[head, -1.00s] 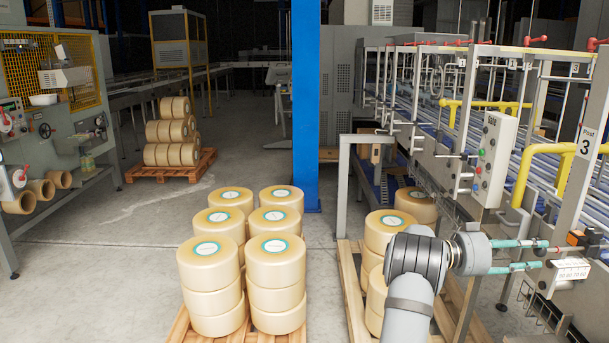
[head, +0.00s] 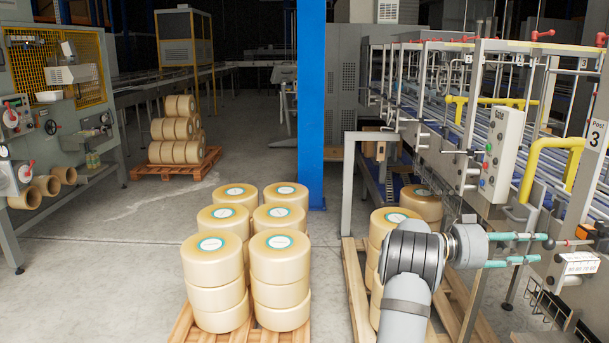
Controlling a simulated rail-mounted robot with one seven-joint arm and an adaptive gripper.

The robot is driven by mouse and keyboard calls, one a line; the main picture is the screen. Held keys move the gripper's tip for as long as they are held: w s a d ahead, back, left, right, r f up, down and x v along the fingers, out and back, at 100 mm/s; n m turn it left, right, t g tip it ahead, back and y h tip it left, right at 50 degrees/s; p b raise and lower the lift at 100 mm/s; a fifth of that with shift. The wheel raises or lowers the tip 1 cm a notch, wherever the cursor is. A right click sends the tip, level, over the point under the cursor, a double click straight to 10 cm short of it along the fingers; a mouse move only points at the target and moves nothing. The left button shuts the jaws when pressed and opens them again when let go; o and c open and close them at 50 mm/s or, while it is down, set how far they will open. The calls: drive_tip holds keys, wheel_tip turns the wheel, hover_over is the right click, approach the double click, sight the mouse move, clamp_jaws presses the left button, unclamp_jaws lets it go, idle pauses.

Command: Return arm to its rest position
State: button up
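My gripper (head: 543,249) is at the lower right of the head view, at the end of my grey and black arm. Its two teal fingers point right and stand apart, with no object seen held between them. My arm hides part of the tape-roll stacks (head: 390,222) on the right pallet (head: 354,290).
A front pallet (head: 182,325) carries several stacks of tan rolls (head: 212,262) left of my arm. A blue column (head: 311,110) stands behind it. The case packer with its control box (head: 500,155) and yellow guards (head: 540,165) fills the right. Bare floor (head: 110,270) lies left.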

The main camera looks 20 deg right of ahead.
drive_tip(key=p+x, duration=0.4)
drive_tip(key=p, duration=0.1)
drive_tip(key=p+x, duration=0.1)
drive_tip(key=p, duration=0.1)
drive_tip(key=shift+s+d+r, duration=0.2)
drive_tip(key=shift+d+r, duration=0.15)
drive_tip(key=p+v, duration=0.4)
drive_tip(key=v, duration=0.1)
drive_tip(key=n+t+b, duration=0.1)
drive_tip(key=n+b, duration=0.5)
drive_tip(key=n, duration=0.1)
approach(551, 238)
wheel_tip(551, 238, down, 2)
drive_tip(key=w, duration=0.2)
wheel_tip(551, 238, down, 7)
drive_tip(key=w+a+n+t+y, duration=0.1)
drive_tip(key=a+n+t+y, duration=0.1)
drive_tip(key=n, duration=1)
drive_tip(key=shift+w+n, duration=0.35)
drive_tip(key=shift+n, duration=0.05)
drive_tip(key=shift+a+r, duration=0.1)
drive_tip(key=shift+r, duration=0.05)
